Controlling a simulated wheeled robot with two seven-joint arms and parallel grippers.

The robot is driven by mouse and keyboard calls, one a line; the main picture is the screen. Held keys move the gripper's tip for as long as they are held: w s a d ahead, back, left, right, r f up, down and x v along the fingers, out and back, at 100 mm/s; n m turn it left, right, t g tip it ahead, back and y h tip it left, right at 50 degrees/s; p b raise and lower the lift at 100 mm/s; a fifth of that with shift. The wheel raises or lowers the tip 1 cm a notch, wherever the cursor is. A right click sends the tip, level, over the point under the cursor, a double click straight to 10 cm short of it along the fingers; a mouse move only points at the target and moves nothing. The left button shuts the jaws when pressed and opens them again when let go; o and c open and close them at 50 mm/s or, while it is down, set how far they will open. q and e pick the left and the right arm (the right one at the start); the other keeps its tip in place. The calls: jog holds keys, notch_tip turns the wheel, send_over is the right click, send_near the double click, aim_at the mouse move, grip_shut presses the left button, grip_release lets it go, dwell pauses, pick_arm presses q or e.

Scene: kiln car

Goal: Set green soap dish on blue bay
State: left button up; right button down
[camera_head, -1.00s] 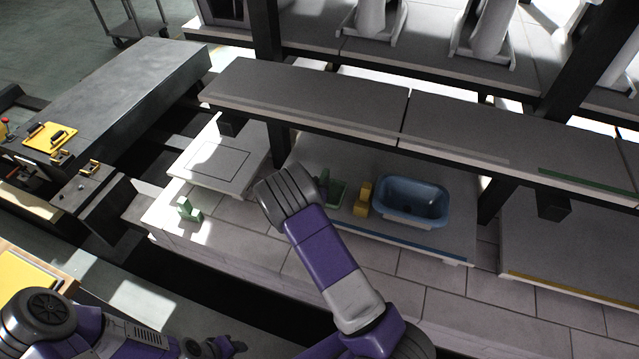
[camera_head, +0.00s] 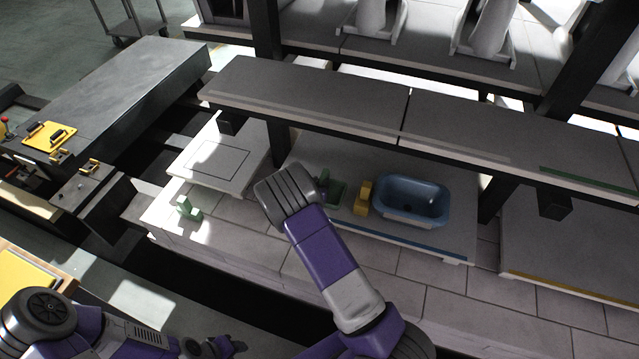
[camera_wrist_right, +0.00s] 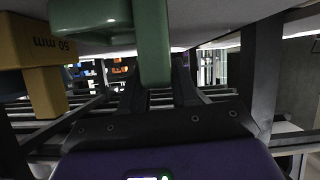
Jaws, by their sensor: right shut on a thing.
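The green soap dish (camera_head: 336,194) sits low over the grey slab of the blue bay, left of a yellow block; I cannot tell if it touches the slab. The blue bay has a blue strip (camera_head: 425,247) along its front edge. My right gripper is shut on an upright green part of the dish (camera_wrist_right: 152,42), between its dark fingers (camera_wrist_right: 158,85) in the right wrist view. In the head view my right wrist hides most of that gripper and part of the dish. My left gripper (camera_head: 228,346) is at the bottom, away from the bay; its jaw opening is unclear.
The yellow block (camera_head: 362,198), marked 50 mm in the wrist view (camera_wrist_right: 80,18), stands close beside the dish. A blue basin (camera_head: 411,200) is right of it. A dark shelf (camera_head: 310,95) overhangs the bay behind. A pale green block (camera_head: 188,208) stands at left.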

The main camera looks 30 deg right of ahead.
jog(key=shift+f, duration=0.15)
jog(key=c, duration=0.8)
grip_release()
jog(key=shift+a, duration=0.1)
jog(key=p+v, duration=0.4)
jog(key=v, duration=0.4)
dwell(1.2)
